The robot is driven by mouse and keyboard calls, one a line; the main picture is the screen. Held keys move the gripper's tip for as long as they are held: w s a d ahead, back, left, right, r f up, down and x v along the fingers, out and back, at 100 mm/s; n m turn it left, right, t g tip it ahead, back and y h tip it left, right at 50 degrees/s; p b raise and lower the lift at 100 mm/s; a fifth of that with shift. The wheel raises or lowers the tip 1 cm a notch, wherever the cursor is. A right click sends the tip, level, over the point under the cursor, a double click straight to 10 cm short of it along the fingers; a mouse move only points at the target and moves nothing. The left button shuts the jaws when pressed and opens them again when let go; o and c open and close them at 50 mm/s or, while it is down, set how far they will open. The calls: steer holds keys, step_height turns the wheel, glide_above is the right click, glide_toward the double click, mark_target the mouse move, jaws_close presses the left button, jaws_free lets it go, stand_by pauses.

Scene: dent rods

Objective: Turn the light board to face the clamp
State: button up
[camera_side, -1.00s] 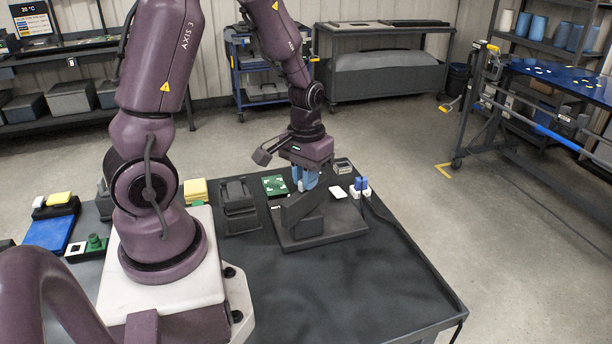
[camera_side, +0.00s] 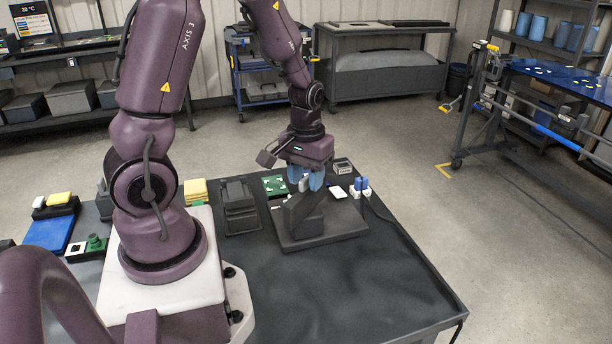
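My gripper (camera_side: 307,184) points down with two rounded blue fingers, which stand apart with a gap between them. A small light grey piece shows in this gap; I cannot tell whether a finger touches it. Just below the fingers, a dark grey slanted panel (camera_side: 296,214), which may be the light board, stands on a flat dark base plate (camera_side: 345,228). Which way its lit face points cannot be seen. A black stepped fixture (camera_side: 239,208) stands left of the plate; I cannot tell whether it is the clamp.
A green circuit board (camera_side: 273,185), a white card (camera_side: 337,192), a white block with blue parts (camera_side: 361,189) and a small grey box (camera_side: 342,166) lie around the plate. Yellow pads (camera_side: 195,190) are further left. The dark table (camera_side: 370,285) is clear at the front right.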

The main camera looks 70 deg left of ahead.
step_height(320, 180, up, 13)
stand_by(0.6)
stand_by(0.3)
steer(key=s+d+r+m+t, duration=0.2)
steer(key=s+d+r+m, duration=0.1)
steer(key=d, duration=0.3)
steer(key=s+d+r+m+t, duration=0.3)
steer(key=s+d+r+m, duration=0.1)
steer(key=d, duration=0.3)
steer(key=shift+d+m+t, duration=0.25)
steer(key=shift+m+t, duration=0.05)
steer(key=shift+m, duration=0.3)
